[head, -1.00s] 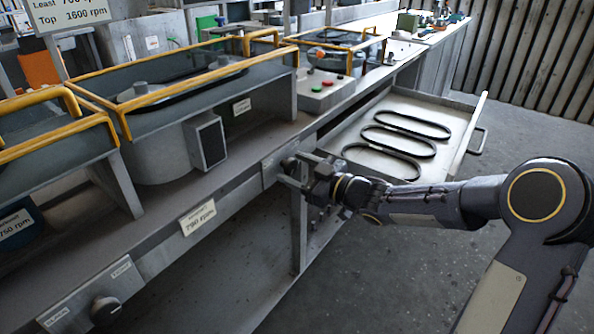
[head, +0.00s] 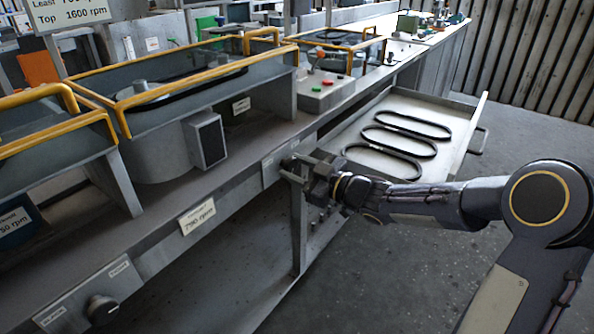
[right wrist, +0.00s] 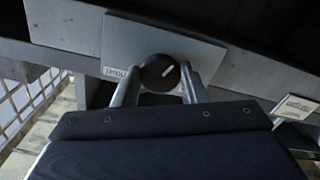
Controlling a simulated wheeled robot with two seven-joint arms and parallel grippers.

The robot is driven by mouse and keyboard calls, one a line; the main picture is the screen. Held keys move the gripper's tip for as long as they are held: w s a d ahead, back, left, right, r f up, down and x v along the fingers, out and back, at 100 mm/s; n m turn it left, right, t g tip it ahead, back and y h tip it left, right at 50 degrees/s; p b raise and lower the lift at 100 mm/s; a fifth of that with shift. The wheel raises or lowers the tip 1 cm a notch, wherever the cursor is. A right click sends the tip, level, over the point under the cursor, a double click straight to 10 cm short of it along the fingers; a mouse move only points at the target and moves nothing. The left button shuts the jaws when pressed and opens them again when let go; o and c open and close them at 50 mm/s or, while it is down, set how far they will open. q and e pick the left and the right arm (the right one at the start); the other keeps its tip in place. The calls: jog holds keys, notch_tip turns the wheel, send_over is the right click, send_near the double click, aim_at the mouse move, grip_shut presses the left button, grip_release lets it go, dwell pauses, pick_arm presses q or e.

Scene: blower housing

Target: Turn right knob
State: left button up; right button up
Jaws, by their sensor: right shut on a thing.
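The right knob (right wrist: 160,72) is a round black knob with a white pointer line, on a grey plate (right wrist: 195,48) on the bench's front edge. In the right wrist view it sits between the two fingers of my right gripper (right wrist: 162,88), which is shut on it. The pointer slants toward the upper right in that view. In the head view my right gripper (head: 297,170) reaches the bench front from the right and mostly hides this knob. A second dark knob (head: 101,309) sits on the bench front at the lower left. My left gripper is not in view.
An open drawer (head: 385,104) with three black belts sticks out just beyond my right gripper. A control box (head: 322,92) with red and green buttons stands on the bench. Yellow rails (head: 185,82) frame the machines. The floor in front is clear.

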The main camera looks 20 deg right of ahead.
jog(key=n+b, duration=0.4)
jog(key=n, duration=0.1)
jog(key=shift+f, duration=0.2)
jog(key=n+b, duration=0.4)
jog(key=n, duration=0.1)
jog(key=shift+n, duration=0.3)
jog(key=n+b, duration=0.3)
jog(key=n, duration=0.2)
jog(key=shift+b, duration=0.4)
jog(key=shift+r+n+b, duration=0.1)
jog(key=shift+n+b, duration=1.25)
jog(key=shift+n, duration=1.15)
jog(key=o, duration=1)
jog(key=shift+c, duration=0.2)
jog(key=shift+r, duration=0.1)
